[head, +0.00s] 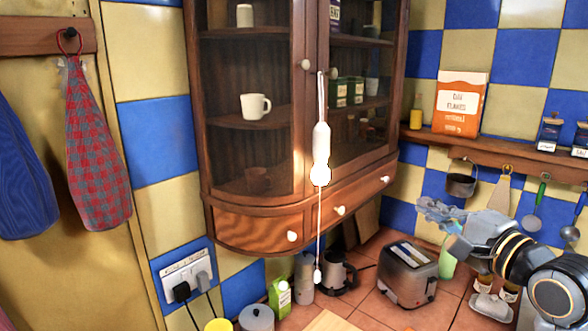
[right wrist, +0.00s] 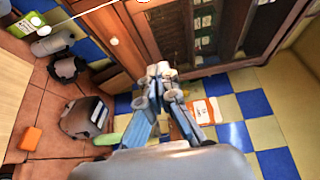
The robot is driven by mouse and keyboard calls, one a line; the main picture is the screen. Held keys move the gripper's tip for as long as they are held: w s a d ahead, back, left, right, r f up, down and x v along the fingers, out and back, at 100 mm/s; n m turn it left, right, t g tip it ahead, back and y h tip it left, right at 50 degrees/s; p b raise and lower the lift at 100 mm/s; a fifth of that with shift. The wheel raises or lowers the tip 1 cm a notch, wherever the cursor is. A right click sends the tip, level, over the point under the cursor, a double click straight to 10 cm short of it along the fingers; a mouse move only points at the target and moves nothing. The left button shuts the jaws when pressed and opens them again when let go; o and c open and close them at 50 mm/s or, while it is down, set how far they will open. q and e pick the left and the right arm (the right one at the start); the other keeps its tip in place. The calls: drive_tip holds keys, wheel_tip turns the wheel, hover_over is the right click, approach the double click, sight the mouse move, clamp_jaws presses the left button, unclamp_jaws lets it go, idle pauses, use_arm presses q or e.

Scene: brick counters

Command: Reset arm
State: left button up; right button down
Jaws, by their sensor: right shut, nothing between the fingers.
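My right gripper (head: 440,212) is at the right of the head view, in the air above the counter and in front of the tiled wall. It also shows in the right wrist view (right wrist: 158,72), with its fingertips together and nothing between them. The wooden wall cabinet (head: 257,225) with glass doors is to its left, apart from it. My left gripper is not in the head view.
A toaster (head: 408,274) stands on the tiled counter below my right gripper. A shelf (head: 480,147) behind it holds an oat flakes box (head: 461,103) and jars, with utensils hanging below. A white pull cord (head: 321,140) hangs before the cabinet. Cloths (head: 95,150) hang at left.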

drive_tip(key=s+a+f+n+g+h, duration=0.2)
drive_tip(key=s+f+n+g, duration=0.15)
drive_tip(key=f, duration=1.05)
drive_tip(key=s+a+f+n+g+h, duration=0.1)
drive_tip(key=s+f+n+g, duration=0.25)
drive_tip(key=f, duration=0.95)
drive_tip(key=s+f+n+g+h, duration=0.1)
drive_tip(key=s+f+n+g, duration=0.25)
drive_tip(key=s+f, duration=0.6)
drive_tip(key=s+f+n+g+h, duration=0.25)
drive_tip(key=s+f+n, duration=0.35)
drive_tip(key=s, duration=0.6)
wheel_tip(320, 180, down, 35)
drive_tip(key=s+g+b, duration=0.2)
drive_tip(key=s+b, duration=0.1)
drive_tip(key=b, duration=0.5)
use_arm(q)
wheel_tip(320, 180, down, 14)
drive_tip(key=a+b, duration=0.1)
drive_tip(key=b, duration=0.4)
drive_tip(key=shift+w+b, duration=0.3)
drive_tip(key=shift+b, duration=0.05)
use_arm(e)
drive_tip(key=s+d+f, duration=0.1)
drive_tip(key=s+f, duration=0.7)
drive_tip(key=f, duration=0.3)
drive_tip(key=s+d+f, duration=0.1)
drive_tip(key=s+f, duration=0.7)
drive_tip(key=f, duration=0.3)
drive_tip(key=shift+g, duration=0.4)
